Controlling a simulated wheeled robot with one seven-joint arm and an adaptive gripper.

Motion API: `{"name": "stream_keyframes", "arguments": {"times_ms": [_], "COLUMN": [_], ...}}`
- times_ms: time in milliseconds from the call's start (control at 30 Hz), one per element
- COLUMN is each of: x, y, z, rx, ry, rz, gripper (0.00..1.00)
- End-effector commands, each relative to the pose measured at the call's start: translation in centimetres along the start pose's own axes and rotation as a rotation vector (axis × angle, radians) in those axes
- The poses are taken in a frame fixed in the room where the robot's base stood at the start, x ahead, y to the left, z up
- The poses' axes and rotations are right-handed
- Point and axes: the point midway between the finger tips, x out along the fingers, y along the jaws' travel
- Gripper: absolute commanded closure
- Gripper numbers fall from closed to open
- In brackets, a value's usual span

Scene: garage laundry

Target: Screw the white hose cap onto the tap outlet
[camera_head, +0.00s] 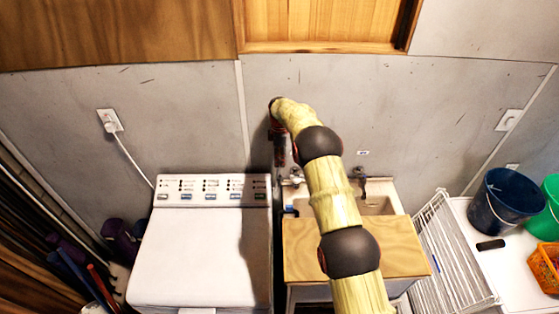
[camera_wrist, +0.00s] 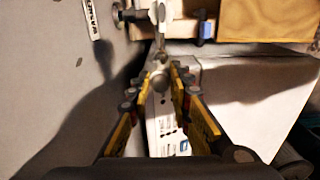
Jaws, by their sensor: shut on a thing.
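My gripper (camera_wrist: 161,73) is shut on a small pale round piece (camera_wrist: 160,82), which looks like the white hose cap; the fingers hide part of it. In the head view my gripper (camera_head: 280,150) hangs in front of the wall, above the gap between washer and sink, and its held piece cannot be made out. A pale tap (camera_head: 295,177) stands at the sink's back left corner. In the wrist view a whitish fitting (camera_wrist: 158,12), probably this tap, lies just beyond the fingertips. A thin grey part runs between them; I cannot tell whether cap and outlet touch.
The white washing machine (camera_head: 200,255) stands left of the sink, close below my gripper. A wooden board (camera_head: 300,250) covers the sink's front. A second tap (camera_head: 361,178) is at the right. A white wire rack (camera_head: 445,260) and blue bucket (camera_head: 505,197) stand farther right.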

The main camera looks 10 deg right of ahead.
Motion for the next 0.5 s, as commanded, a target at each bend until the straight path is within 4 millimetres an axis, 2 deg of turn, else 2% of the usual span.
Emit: {"name": "stream_keyframes", "arguments": {"times_ms": [500], "x": [4.0], "y": [-0.1], "z": [0.0], "rx": [0.000], "ry": [0.000], "rz": [-0.001], "gripper": [1.00]}}
